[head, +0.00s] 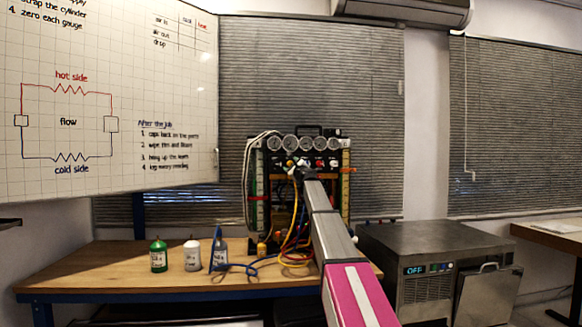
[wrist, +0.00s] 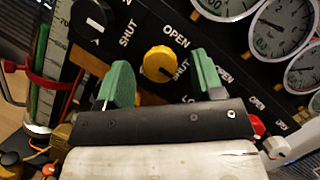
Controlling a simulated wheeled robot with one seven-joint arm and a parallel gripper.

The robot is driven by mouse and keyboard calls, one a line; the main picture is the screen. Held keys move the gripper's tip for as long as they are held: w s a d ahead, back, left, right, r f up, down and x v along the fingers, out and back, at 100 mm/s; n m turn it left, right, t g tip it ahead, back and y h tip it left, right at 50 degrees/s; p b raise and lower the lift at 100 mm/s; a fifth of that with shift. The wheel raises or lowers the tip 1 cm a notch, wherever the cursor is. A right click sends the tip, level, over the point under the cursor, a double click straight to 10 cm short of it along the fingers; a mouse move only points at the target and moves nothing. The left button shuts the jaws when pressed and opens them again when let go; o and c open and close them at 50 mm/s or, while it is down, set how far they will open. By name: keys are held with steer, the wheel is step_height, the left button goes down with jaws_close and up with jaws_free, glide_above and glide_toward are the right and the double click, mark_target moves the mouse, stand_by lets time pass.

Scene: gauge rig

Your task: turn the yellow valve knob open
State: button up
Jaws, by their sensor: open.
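The yellow valve knob (wrist: 160,63) is on the black panel in the wrist view, with OPEN and SHUT printed beside it. Its dark pointer mark is toward the SHUT side. My gripper (wrist: 162,80) has two green fingertips, spread apart on either side of the knob, with a gap to each. The jaws are open and hold nothing. In the head view my arm reaches to the gauge rig (head: 346,195) and hides most of the knob area.
A black knob (wrist: 92,18) is at the upper left in the wrist view, and several gauges (wrist: 275,28) are at the right. A red-handled clamp (wrist: 35,75) is at the left. Several bottles (head: 192,255) stand on the wooden bench (head: 110,270), and coloured hoses (head: 292,245) hang below the rig.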

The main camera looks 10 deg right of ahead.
steer(key=shift+w+a+r, duration=0.2)
steer(key=shift+w, duration=0.45)
steer(key=c, duration=0.9)
